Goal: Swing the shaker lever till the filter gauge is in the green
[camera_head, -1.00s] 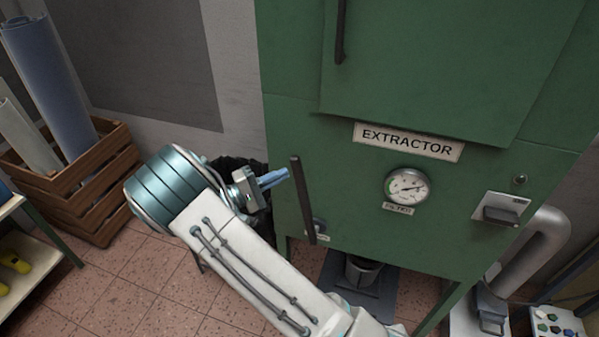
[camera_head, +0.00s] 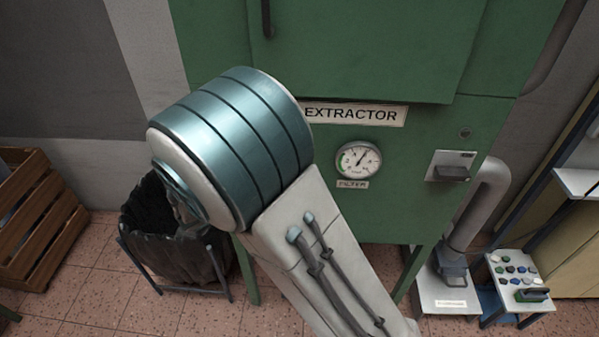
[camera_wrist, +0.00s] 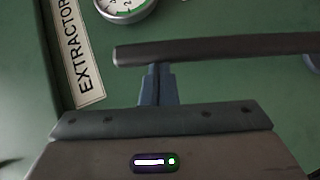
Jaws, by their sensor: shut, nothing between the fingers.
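The filter gauge (camera_head: 358,160) is a round white dial on the green extractor (camera_head: 415,175). Its dark needle points up and to the right, away from the green band at the dial's left. The shaker lever (camera_wrist: 215,48) is a dark bar crossing the wrist view; my arm hides it in the head view. My gripper (camera_wrist: 158,75) is shut and empty, its blue fingertips close against the lever's near side by its free end. I cannot tell whether they touch. The gauge (camera_wrist: 125,8) is cut off at the top of the wrist view.
A black bag in a stand (camera_head: 165,240) is below my arm at the left, with a wooden crate (camera_head: 38,215) beyond it. A grey pipe (camera_head: 475,205) and a small stand with coloured pieces (camera_head: 518,275) are at the right.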

